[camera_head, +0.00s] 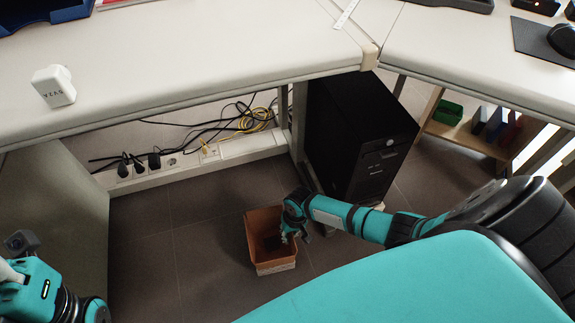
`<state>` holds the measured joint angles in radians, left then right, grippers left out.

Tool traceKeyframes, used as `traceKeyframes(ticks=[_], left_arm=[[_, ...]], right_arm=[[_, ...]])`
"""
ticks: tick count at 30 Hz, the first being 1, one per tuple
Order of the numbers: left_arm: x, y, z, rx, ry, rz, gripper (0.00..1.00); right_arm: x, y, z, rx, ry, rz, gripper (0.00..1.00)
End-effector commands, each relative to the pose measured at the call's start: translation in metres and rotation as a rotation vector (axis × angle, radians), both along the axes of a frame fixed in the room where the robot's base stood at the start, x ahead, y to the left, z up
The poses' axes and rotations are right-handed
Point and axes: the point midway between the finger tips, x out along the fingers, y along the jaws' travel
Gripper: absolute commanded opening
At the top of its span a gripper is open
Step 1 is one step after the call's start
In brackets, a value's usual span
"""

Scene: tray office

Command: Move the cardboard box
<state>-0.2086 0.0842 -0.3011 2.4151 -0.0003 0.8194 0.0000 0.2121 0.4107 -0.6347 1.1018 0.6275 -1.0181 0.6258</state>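The cardboard box (276,266) is a small open-topped brown box on the dark tiled floor, under the desk and left of the black computer tower. My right arm reaches in from the right, and my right gripper (291,232) is at the box's right rim, partly over the opening. It is too small to tell whether its fingers are shut on the rim. My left arm shows at the lower left corner, with part of what looks like the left gripper (18,255) at the picture's edge, away from the box.
A black computer tower (362,135) stands close to the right arm. The white desk (190,60) overhangs the back, with a wall socket strip and cables (190,160) below it. A small shelf (465,138) is at the right. Floor left of the box is clear.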

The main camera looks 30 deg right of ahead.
Motion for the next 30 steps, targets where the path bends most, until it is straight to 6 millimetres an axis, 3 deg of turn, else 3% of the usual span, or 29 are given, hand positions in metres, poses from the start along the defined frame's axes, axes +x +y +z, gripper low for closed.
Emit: traceKeyframes(ticks=[11,18,30], left_arm=[[-0.0004,-0.0004,-0.0026,0.007,0.005,-0.002,0.0],[0.0006,-0.0006,-0.0027,0.008,0.009,-0.001,0.0],[0.0013,0.0004,-0.0013,0.0,0.006,0.002,0.0]], right_arm=[[-0.001,-0.0001,0.0,0.001,0.0,0.0,0.0],[-0.0009,0.0,0.0,0.001,0.0,0.0,0.33],[-0.0006,-0.0008,0.0073,0.002,-0.002,0.0,0.33]])
